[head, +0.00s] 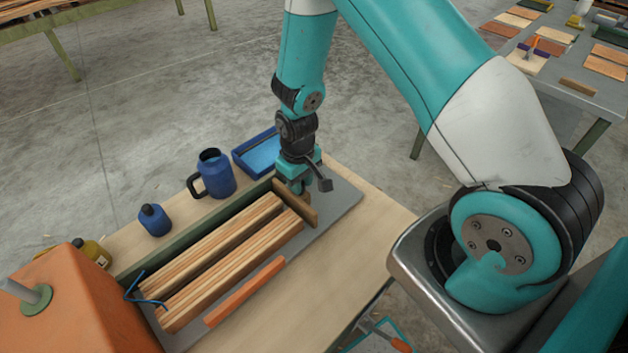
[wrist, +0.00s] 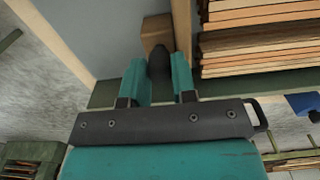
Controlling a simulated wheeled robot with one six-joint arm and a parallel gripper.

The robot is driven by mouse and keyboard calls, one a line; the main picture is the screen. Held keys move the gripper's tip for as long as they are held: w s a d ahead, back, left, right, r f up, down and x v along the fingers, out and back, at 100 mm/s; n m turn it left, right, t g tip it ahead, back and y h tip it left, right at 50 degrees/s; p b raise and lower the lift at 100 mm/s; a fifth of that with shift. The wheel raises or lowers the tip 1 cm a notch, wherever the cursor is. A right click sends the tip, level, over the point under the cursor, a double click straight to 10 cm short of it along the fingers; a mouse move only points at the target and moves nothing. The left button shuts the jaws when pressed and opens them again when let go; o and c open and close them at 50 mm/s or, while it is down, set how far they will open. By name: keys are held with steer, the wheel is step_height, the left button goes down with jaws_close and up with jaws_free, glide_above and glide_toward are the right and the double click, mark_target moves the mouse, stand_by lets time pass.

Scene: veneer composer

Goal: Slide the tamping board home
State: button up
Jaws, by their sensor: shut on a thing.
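The tamping board (head: 309,215) is a brown upright board standing across the far right ends of two long stacks of wood strips (head: 225,245). It shows edge-on in the wrist view (wrist: 182,22), close beside the strip ends (wrist: 245,40); I cannot tell whether they touch. My gripper (head: 297,190) points down at the board on the side away from the stacks. The lower part of the grip is hidden.
The stacks lie on a grey plate (head: 340,203) between a green fence (head: 195,232) and an orange strip (head: 245,292). A blue jug (head: 216,175), blue bottle (head: 154,220) and blue tray (head: 258,155) stand behind. An orange block-like machine (head: 75,300) stands at the left.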

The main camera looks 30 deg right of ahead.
mark_target(288, 190)
steer(key=shift+s+a, duration=0.2)
steer(key=shift+a, duration=0.75)
steer(key=shift+s+a, duration=0.2)
steer(key=shift+a, duration=0.75)
steer(key=shift+d, duration=0.15)
steer(key=o, duration=0.9)
steer(key=shift+r, duration=0.1)
step_height(288, 190, up, 5)
steer(key=p, duration=0.4)
